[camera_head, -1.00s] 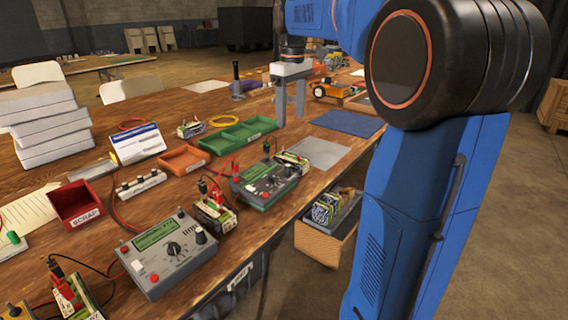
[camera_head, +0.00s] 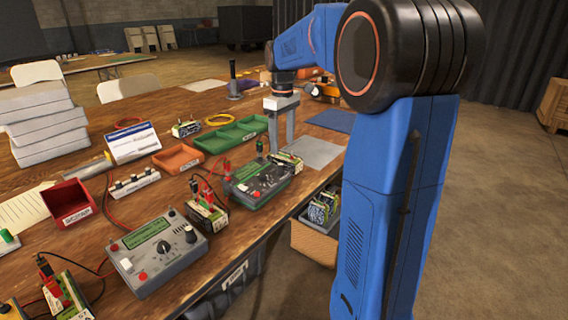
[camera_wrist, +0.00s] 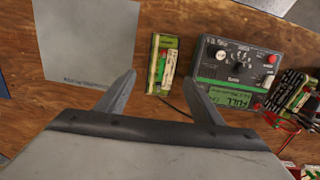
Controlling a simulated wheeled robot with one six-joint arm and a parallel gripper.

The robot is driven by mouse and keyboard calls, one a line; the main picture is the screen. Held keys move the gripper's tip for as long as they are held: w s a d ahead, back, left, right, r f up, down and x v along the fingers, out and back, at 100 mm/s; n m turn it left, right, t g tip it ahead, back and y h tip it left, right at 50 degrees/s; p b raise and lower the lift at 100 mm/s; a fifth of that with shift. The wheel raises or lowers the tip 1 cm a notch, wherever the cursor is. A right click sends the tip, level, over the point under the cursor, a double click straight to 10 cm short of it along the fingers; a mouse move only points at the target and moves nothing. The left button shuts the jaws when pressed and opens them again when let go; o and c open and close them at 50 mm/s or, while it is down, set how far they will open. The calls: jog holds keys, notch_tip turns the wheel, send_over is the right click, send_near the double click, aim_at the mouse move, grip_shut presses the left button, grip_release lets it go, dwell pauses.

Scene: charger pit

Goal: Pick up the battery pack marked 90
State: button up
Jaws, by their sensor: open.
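My gripper (camera_head: 281,143) is open and empty, pointing down above the far side of the right-hand tester. A small green and cream battery pack (camera_head: 287,161) stands beside that tester, just below the fingers. In the wrist view this pack (camera_wrist: 162,64) lies between and just beyond the open fingertips (camera_wrist: 160,81). Other packs are a wired one (camera_head: 208,214) between the two testers, one (camera_head: 186,128) near the back, and one (camera_head: 67,297) at front left. No marking 90 is readable on any pack.
The right tester (camera_head: 247,193) shows "FULL" in the wrist view (camera_wrist: 237,98). Another tester (camera_head: 160,254) stands nearer. A grey mat (camera_head: 314,151) lies right of the gripper. Green trays (camera_head: 231,136), an orange tray (camera_head: 179,158) and a red scrap bin (camera_head: 70,203) are left. A wooden box (camera_head: 313,243) holds packs below the edge.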

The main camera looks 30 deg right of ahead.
aim_at(284, 156)
jog(key=shift+s+f, duration=0.15)
jog(key=shift+f, duration=1.45)
jog(key=shift+s+f, duration=0.15)
jog(key=shift+f, duration=1.45)
grip_shut()
jog(key=shift+d, duration=0.1)
